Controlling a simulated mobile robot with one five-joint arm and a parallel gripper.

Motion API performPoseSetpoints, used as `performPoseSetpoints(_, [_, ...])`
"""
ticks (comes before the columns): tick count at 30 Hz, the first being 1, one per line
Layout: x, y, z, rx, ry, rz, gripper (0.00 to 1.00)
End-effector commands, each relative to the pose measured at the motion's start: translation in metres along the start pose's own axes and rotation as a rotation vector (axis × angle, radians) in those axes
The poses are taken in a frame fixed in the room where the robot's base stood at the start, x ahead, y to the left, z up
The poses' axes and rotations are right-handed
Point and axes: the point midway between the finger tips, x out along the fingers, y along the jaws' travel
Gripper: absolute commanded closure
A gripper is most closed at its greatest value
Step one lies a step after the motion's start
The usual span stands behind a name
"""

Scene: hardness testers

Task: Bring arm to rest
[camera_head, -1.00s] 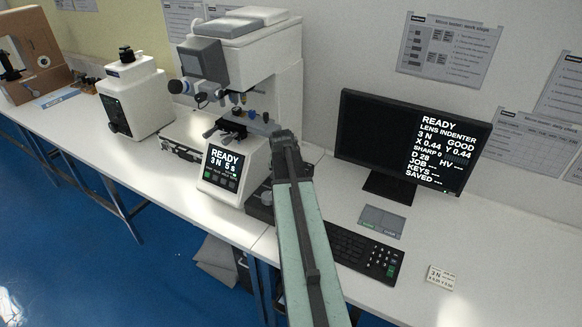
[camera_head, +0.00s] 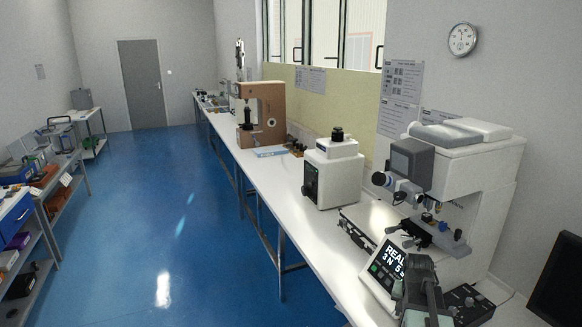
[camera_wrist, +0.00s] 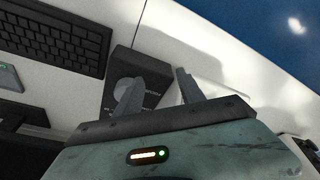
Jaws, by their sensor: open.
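My arm (camera_head: 422,290) reaches up from the bottom right of the head view, in front of the microhardness tester (camera_head: 470,165). Its far end is beside the tester's lit display (camera_head: 388,268), which reads "READ..." and "3 N 5", partly cut off by the arm. My gripper (camera_wrist: 158,88) shows in the wrist view with its two fingers apart and nothing between them. A black control box (camera_wrist: 118,65) with a round knob lies below the fingers on the white bench. I cannot tell whether the fingers touch it.
A keyboard (camera_wrist: 55,38) lies near the box. Along the bench (camera_head: 268,195) stand a white device (camera_head: 333,175) and a brown tester (camera_head: 262,115). A dark monitor (camera_head: 560,280) is at the right edge. Blue floor (camera_head: 165,220) is clear between bench and left shelves (camera_head: 50,185).

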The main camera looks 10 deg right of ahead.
Motion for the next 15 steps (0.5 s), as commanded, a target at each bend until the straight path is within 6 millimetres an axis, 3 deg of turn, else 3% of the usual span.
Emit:
performPoseSetpoints(1, [-0.006,-0.038,0.027,-0.090,-0.032,-0.020,0.54])
performPoseSetpoints(3, [-0.015,-0.086,0.065,-0.220,-0.082,-0.044,0.54])
performPoseSetpoints(6, [-0.028,-0.139,0.120,-0.393,-0.147,-0.073,0.54])
performPoseSetpoints(10, [-0.043,-0.180,0.174,-0.556,-0.209,-0.098,0.54])
performPoseSetpoints(12, [-0.047,-0.191,0.190,-0.607,-0.228,-0.104,0.54])
performPoseSetpoints(15, [-0.050,-0.197,0.200,-0.637,-0.241,-0.108,0.54])
